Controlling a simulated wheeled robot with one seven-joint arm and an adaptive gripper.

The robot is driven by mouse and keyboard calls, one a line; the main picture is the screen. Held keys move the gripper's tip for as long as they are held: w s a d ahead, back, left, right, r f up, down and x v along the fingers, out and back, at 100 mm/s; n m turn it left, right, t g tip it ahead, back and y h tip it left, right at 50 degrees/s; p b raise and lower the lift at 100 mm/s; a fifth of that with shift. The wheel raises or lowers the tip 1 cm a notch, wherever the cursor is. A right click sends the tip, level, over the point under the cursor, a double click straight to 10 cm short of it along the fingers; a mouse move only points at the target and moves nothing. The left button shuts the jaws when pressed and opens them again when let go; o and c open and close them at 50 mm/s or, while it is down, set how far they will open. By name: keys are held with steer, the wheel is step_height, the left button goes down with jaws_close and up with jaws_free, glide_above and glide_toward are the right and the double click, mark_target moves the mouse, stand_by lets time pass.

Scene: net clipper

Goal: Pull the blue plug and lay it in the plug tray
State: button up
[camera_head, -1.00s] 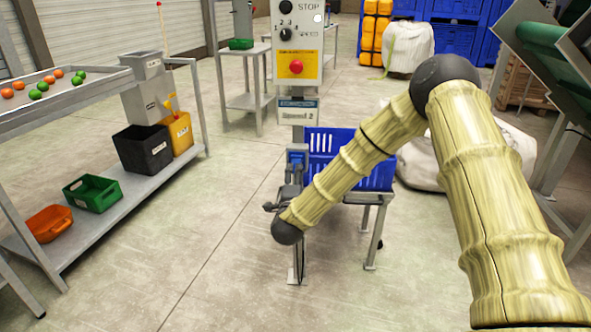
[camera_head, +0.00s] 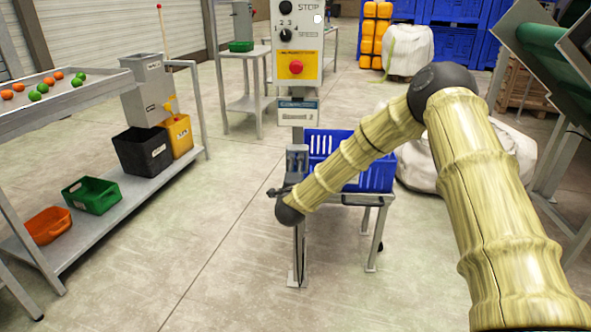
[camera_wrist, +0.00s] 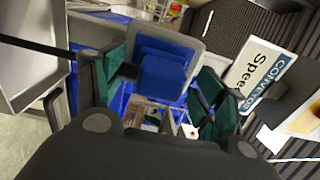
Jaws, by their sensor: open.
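The blue plug (camera_wrist: 161,80) shows in the wrist view in front of a grey housing (camera_wrist: 190,40), with more blue behind it. I cannot tell whether it is still seated. My gripper (camera_wrist: 164,88) is open, with one green-padded finger on each side of the plug. Whether either pad touches it is unclear. In the head view my arm's dark wrist end is low, just in front of the control post (camera_head: 297,135), and hides most of the gripper. A grey fitting (camera_head: 297,158) shows on the post just above. I cannot clearly identify the plug tray.
A blue crate (camera_head: 375,178) on a stand is behind my forearm. At left is a shelf with a green bin (camera_head: 92,195), orange bin (camera_head: 48,225) and black bin (camera_head: 143,152). Floor between is open.

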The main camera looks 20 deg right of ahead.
steer(key=shift+w+d, duration=0.25)
steer(key=shift+w, duration=0.45)
steer(key=shift+b, duration=0.3)
steer(key=shift+c, duration=0.4)
stand_by(0.4)
steer(key=c, duration=1.3)
steer(key=shift+p+v, duration=0.35)
steer(key=shift+v, duration=2.5)
steer(key=shift+s+a, duration=0.1)
steer(key=shift+s, duration=0.05)
